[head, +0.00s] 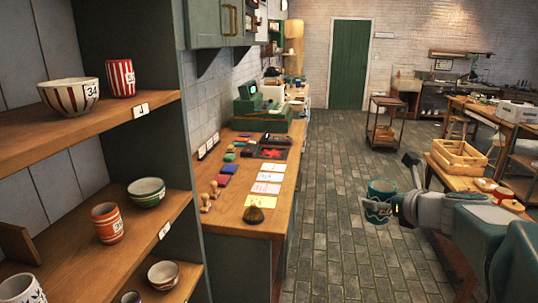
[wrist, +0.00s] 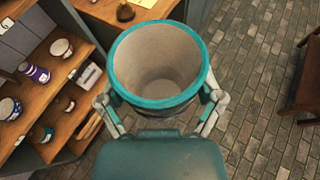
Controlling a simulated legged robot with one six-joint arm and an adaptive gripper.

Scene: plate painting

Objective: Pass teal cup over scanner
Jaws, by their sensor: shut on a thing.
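The teal cup (wrist: 158,103), with a teal rim and pale inside, is held between the two fingers of my gripper (wrist: 160,108) in the wrist view. Its open mouth faces the wrist camera. In the head view the cup (head: 381,187) and my gripper (head: 379,208) are over the brick floor, right of the counter and clear of it. The cup looks roughly upright; its base is partly hidden by the fingers. A black flat device with red on it (head: 268,154) lies on the counter; I cannot tell if it is the scanner.
The wooden counter (head: 232,207) holds cards, stamps, coloured blocks, a dark round item (head: 254,215) and a green register (head: 261,108). Shelves (head: 140,105) with numbered bowls and cups stand at left. A table with a wooden crate (head: 460,158) is at right. The floor between is open.

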